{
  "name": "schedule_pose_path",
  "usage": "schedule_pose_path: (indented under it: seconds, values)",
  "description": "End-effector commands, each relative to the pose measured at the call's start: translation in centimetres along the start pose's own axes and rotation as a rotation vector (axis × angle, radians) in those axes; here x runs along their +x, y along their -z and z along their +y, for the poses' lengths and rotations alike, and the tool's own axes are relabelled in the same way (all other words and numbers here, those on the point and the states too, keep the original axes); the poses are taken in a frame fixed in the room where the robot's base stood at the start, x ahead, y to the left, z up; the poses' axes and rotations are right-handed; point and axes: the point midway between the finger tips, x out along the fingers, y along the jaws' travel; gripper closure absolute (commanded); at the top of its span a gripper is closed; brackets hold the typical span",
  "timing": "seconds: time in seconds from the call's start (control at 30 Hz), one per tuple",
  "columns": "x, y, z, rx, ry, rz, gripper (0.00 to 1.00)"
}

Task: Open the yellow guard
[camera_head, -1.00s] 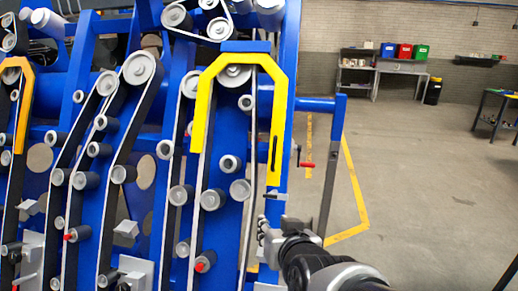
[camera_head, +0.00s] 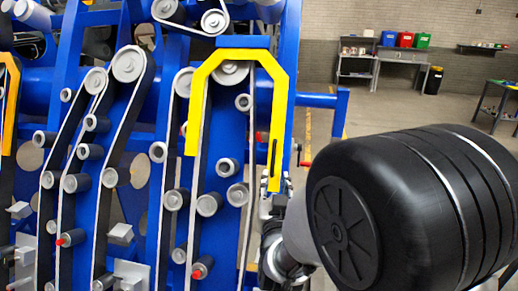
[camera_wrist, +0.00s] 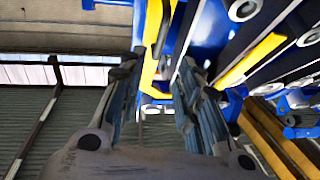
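The yellow guard (camera_head: 279,110) is an upside-down U around the belt and top roller of the right-hand row in the head view. Its right leg carries a dark slot-like handle (camera_head: 273,155). The guard looks closed against the blue frame. My gripper (camera_head: 273,203) is at the lower end of that right leg, partly hidden by my own arm. In the wrist view my gripper (camera_wrist: 160,82) has its two fingers apart, with the guard's yellow leg (camera_wrist: 151,65) showing beyond and between them. I see nothing held; contact with the guard cannot be told.
Blue frame posts and a blue crossbar (camera_head: 318,100) stand close to the right of the guard. A red-handled lever (camera_head: 305,163) sits beside them. Rollers and belts fill the left. Open floor lies right, with a workbench (camera_head: 402,58) at the back.

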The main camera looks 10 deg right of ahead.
Motion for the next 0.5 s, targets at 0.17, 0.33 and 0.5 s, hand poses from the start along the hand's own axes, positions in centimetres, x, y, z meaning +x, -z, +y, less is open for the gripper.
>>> schedule_pose_path:
  seconds: [0.17,0.33,0.5]
  values:
    - [4.1,-0.4,0.2,-0.001,-0.003,-0.002,0.69]
    - [7.7,-0.4,0.2,0.000,-0.002,-0.002,0.69]
    - [10.5,-0.5,0.1,0.000,0.000,-0.003,0.69]
